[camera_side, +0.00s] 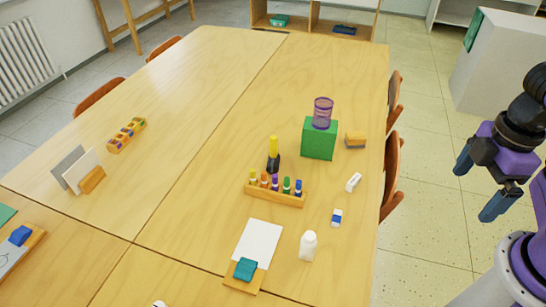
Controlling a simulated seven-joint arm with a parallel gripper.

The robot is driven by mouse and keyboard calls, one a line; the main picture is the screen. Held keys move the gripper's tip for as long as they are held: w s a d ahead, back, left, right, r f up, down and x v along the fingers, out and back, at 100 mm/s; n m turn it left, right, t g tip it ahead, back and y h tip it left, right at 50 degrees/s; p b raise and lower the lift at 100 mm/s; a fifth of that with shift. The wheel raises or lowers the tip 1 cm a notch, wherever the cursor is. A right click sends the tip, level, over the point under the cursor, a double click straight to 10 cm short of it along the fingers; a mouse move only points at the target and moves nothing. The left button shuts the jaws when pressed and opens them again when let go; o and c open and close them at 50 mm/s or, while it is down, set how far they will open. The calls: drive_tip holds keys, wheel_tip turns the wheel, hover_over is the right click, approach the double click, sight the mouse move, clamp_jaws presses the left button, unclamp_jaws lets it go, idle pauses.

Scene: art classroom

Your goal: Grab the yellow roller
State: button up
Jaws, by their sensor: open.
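An upright yellow cylinder (273,146) with a dark lower part (273,164) stands just behind the wooden marker rack, near the middle of the table (200,150). It is the thing that best fits the yellow roller, but its exact shape is too small to tell. The rack hides the foot of its dark part. My gripper (477,190) is at the right, beyond the table's right edge and over the floor in the picture. Its blue fingers are apart with nothing between them. It is well away from the yellow cylinder.
The marker rack (275,197) holds several coloured pens. A green block (319,140) bears a purple cylinder (322,112). Chairs (391,172) line the right edge.

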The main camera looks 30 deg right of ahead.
idle(0.3)
drive_tip(key=c, duration=0.8)
drive_tip(key=w+a+f+m+t+y, duration=0.1)
drive_tip(key=w+a+f, duration=0.15)
drive_tip(key=w, duration=0.45)
drive_tip(key=w+a+f+t+y, duration=0.1)
drive_tip(key=w+a+f+t, duration=0.1)
drive_tip(key=w+a, duration=0.35)
drive_tip(key=w+a+f+m+t+y, duration=0.1)
drive_tip(key=w+f, duration=0.2)
drive_tip(key=w, duration=0.6)
drive_tip(key=m+t+y, duration=0.2)
drive_tip(key=t+y, duration=0.4)
approach(273, 153)
drive_tip(key=shift+w+d+r+x, duration=0.1)
drive_tip(key=shift+w+r+x, duration=0.2)
drive_tip(key=shift+x, duration=1.6)
drive_tip(key=shift+w+d+r+x, duration=0.15)
drive_tip(key=shift+r+x, duration=0.25)
drive_tip(key=shift+x, duration=1.5)
drive_tip(key=shift+w+r+x, duration=0.3)
drive_tip(key=shift+r+x, duration=0.05)
drive_tip(key=shift+x, duration=1.5)
